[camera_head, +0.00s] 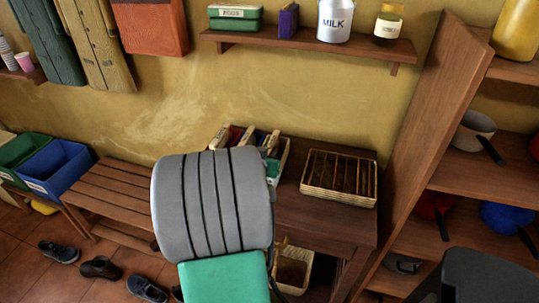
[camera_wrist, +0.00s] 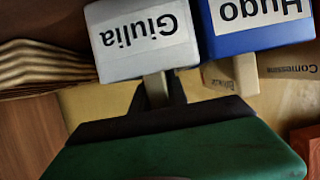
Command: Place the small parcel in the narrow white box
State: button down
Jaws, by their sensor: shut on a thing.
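In the wrist view my gripper (camera_wrist: 155,100) has dark fingers shut on a narrow beige piece (camera_wrist: 155,86). It looks like the small parcel, but most of it is hidden and I cannot tell for sure. A white box (camera_wrist: 105,68) with an upside-down "Giulia" label is just beyond the fingertips, at the beige piece's far end. I cannot tell whether they touch. In the head view my grey and green arm hides my fingers and the held piece. A pale tray (camera_head: 283,158) with several upright things stands partly behind my arm.
In the wrist view a blue "Hugo" box (camera_wrist: 258,38) is right of the white one, with a beige block (camera_wrist: 232,78) below it. A divided wicker basket (camera_head: 338,193) stands on the wooden table (camera_head: 325,222). A shelf unit (camera_head: 430,130) bounds the right.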

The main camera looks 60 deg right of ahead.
jog(key=c, duration=1.3)
grip_release()
jog(key=shift+f, duration=0.1)
jog(key=shift+a+r+p, duration=0.15)
jog(key=shift+r+p, duration=0.15)
jog(key=v, duration=1.2)
jog(key=w+a+f+y, duration=0.1)
jog(key=w, duration=0.1)
jog(key=w+a+f+n+t+y, duration=0.1)
jog(key=w+a, duration=0.1)
jog(key=w+a+f+n+y, duration=0.1)
jog(key=w+a, duration=0.1)
jog(key=shift+w+a+t, duration=0.15)
jog(key=shift+t, duration=0.15)
jog(key=w+a+f+n+y, duration=0.1)
jog(key=w+a+n+y, duration=0.15)
jog(key=a, duration=0.55)
jog(key=w+a+f+n+y, duration=0.1)
jog(key=w+a+n+y, duration=0.2)
jog(key=a, duration=0.5)
jog(key=w+a+f+n+y, duration=0.1)
jog(key=w+a+n+y, duration=0.15)
jog(key=a+n, duration=0.4)
jog(key=s+a+n+g+y, duration=0.1)
jog(key=s+a, duration=0.3)
jog(key=a, duration=0.6)
jog(key=shift+s+r+n+g+y, duration=0.25)
jog(key=shift+r+n+g+y, duration=0.05)
jog(key=shift+n+y, duration=0.5)
